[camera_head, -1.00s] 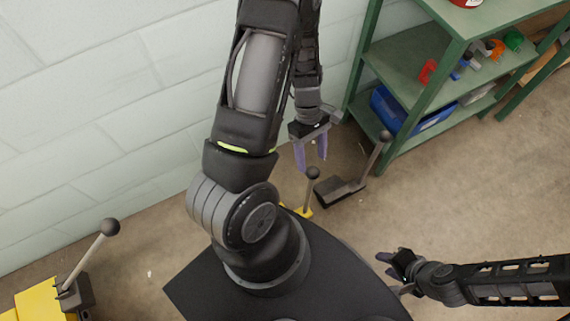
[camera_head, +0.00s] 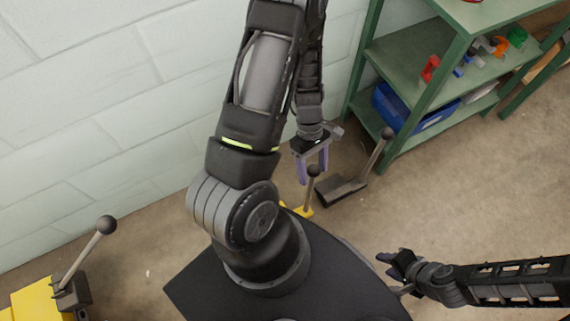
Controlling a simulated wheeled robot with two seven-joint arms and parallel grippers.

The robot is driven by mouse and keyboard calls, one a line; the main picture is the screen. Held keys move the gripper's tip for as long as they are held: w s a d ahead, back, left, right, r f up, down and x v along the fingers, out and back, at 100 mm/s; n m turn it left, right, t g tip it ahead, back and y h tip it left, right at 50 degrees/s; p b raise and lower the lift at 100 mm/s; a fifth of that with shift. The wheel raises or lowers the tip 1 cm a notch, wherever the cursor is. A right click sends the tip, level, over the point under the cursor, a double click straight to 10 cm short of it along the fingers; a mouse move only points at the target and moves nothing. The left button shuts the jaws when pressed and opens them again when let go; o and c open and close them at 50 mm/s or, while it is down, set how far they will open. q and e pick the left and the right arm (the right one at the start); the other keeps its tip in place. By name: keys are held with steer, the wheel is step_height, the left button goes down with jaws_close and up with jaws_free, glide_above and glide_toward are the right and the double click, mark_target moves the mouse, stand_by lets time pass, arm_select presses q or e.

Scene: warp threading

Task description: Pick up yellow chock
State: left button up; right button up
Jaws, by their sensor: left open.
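The yellow chock (camera_head: 302,211) shows only as a small yellow patch on the floor behind my base, and most of it is hidden. Its upright handle ends in a dark ball knob (camera_head: 313,171). My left gripper (camera_head: 313,176) points down with its purple fingers open, one on each side of the knob in this view. I cannot tell whether the fingers touch it. My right gripper (camera_head: 385,262) is low at the right, away from the chock, with its purple fingers apart.
A dark chock with a ball-topped handle (camera_head: 345,187) stands just right of the yellow one. A green shelf (camera_head: 408,62) holds a blue bin and small parts. Another yellow chock (camera_head: 38,300) with a handle is at the lower left. A pale block wall stands behind.

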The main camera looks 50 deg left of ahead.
stand_by(0.4)
arm_select(q)
jaws_close()
stand_by(0.5)
stand_by(0.4)
